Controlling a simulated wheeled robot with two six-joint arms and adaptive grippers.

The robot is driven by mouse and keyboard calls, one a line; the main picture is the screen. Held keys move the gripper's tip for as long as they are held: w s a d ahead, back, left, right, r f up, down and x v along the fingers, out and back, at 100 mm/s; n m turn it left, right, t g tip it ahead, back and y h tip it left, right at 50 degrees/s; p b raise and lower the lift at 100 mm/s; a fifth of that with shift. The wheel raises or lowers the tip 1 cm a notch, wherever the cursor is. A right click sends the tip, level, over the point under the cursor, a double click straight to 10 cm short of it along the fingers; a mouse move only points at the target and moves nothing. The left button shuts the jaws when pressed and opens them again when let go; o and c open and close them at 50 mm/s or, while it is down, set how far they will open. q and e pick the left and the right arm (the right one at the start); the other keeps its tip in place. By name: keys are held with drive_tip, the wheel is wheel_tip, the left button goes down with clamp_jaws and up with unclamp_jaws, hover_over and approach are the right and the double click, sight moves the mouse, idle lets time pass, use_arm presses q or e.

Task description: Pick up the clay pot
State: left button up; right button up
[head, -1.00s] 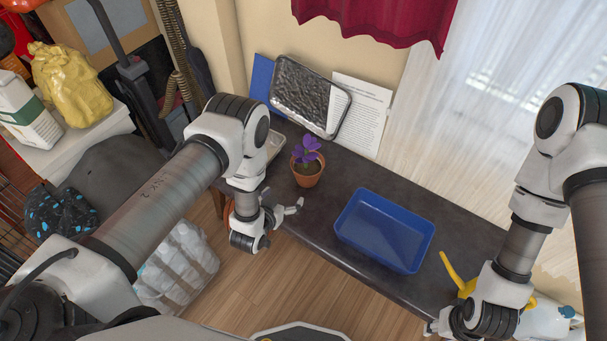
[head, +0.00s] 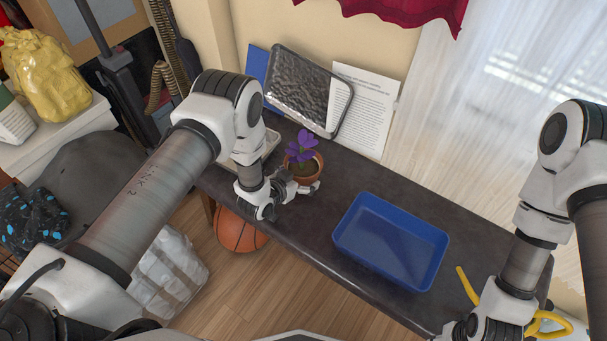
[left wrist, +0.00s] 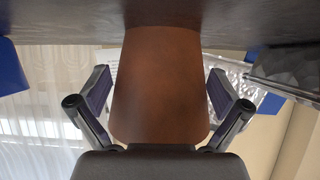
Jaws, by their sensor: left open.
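The clay pot (head: 308,178) is a small terracotta pot with a purple flower (head: 301,147), standing upright on the dark table. My left gripper (head: 296,190) is open at the near left side of the pot, low over the table. In the left wrist view, the brown pot (left wrist: 160,85) fills the middle, between the two open fingers (left wrist: 160,100), with a visible gap on each side. The flower is out of that view. My right gripper (head: 462,328) is at the bottom edge of the head view, partly cut off; its fingers are unclear.
A blue tray (head: 365,258) lies on the table (head: 300,238) to the right of the pot. A foil-like tray (head: 300,90) and a printed sheet (head: 368,110) lean on the wall behind. A yellow-handled item (head: 467,285) is beside my right arm. A basketball (head: 238,232) is under the table.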

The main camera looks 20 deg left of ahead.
use_arm(q)
drive_tip(key=c, duration=1.2)
drive_tip(key=shift+o, duration=0.2)
drive_tip(key=shift+r, duration=0.2)
